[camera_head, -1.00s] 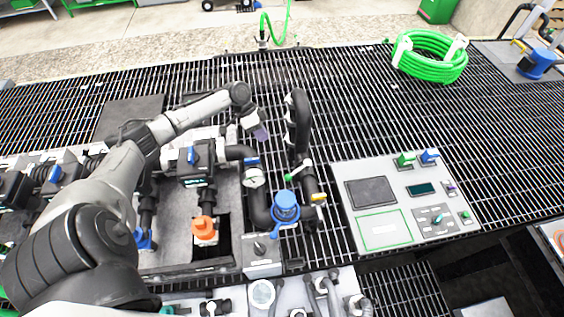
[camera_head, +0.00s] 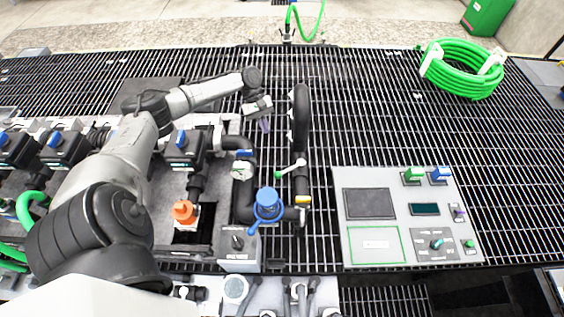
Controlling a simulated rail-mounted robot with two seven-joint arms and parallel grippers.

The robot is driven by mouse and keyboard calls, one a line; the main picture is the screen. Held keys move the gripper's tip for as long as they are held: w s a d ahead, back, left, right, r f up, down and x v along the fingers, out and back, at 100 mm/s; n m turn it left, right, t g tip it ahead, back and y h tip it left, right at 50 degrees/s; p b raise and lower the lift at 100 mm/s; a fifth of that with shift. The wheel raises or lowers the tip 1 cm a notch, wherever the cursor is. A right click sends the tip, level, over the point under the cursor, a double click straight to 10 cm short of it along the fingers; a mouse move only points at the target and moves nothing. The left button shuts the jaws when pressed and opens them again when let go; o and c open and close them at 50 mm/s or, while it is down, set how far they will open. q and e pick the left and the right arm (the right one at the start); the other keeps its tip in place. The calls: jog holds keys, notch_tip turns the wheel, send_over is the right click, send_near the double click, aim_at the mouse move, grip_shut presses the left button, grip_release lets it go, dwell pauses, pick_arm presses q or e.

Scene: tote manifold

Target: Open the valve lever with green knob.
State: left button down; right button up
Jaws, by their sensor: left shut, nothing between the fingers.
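The valve lever with the green knob (camera_head: 278,175) is on the black vertical pipe in the middle of the manifold. Its light metal handle (camera_head: 291,168) slants from the pipe at upper right down to the knob at lower left. My left gripper (camera_head: 265,125) is shut and empty, pointing down above and a little left of the lever, apart from it. It hangs beside the upper black pipe (camera_head: 302,110). My right gripper is not in view.
A blue valve (camera_head: 267,200) and a pressure gauge (camera_head: 242,170) sit close to the lever. An orange knob (camera_head: 184,212) is to the left. A control panel (camera_head: 375,215) stands to the right. A green hose coil (camera_head: 462,68) lies on the open grating at upper right.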

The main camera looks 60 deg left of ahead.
aim_at(290, 169)
pick_arm(q)
jog(key=d+f+n+b, duration=0.2)
jog(key=d+f+n, duration=0.1)
jog(key=d+f, duration=0.5)
jog(key=shift+d+f+n, duration=0.25)
jog(key=shift+d+n, duration=0.05)
jog(key=shift+d, duration=0.85)
